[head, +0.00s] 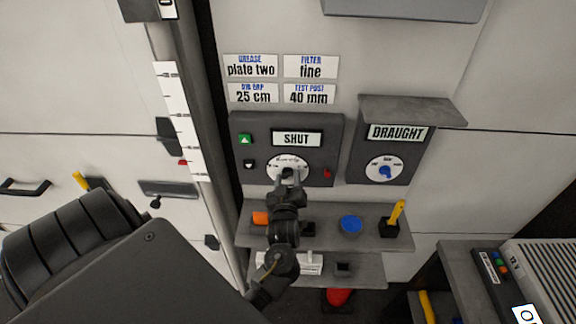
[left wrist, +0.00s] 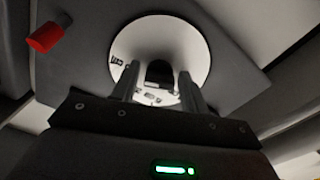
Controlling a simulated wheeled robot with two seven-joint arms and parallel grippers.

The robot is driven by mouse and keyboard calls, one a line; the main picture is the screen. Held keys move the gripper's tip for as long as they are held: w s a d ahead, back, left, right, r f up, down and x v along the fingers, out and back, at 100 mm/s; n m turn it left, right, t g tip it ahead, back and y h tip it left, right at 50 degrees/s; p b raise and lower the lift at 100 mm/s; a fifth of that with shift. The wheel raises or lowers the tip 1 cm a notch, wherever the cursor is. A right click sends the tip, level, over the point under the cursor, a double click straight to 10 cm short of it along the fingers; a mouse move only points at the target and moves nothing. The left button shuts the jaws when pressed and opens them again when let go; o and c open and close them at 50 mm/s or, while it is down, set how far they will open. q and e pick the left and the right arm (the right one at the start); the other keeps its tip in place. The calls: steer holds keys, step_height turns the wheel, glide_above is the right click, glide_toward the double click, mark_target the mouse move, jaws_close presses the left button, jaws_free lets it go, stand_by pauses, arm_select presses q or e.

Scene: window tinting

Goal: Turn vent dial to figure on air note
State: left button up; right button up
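A dark panel with a window reading SHUT (head: 297,138) carries a white round dial (head: 288,163) with small markings. My left gripper (head: 288,176) is in front of this dial and hides its lower part. In the left wrist view the white dial (left wrist: 185,48) fills the upper middle, and a dark knob (left wrist: 160,72) shows between my two fingers, with a narrow gap on each side. To the right, a panel marked DRAUGHT (head: 397,132) has a white dial with a blue knob (head: 385,171). I see no label reading vent or air. My right gripper is not in view.
Note cards (head: 250,66) reading plate two, fine, 25 cm and 40 mm hang above the panels. A red knob (left wrist: 46,38) sits beside the dial. A grey shelf (head: 325,242) below holds a blue disc (head: 351,224) and a yellow-handled tool (head: 397,213).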

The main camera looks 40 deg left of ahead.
arm_select(q)
steer(key=shift+o, duration=0.8)
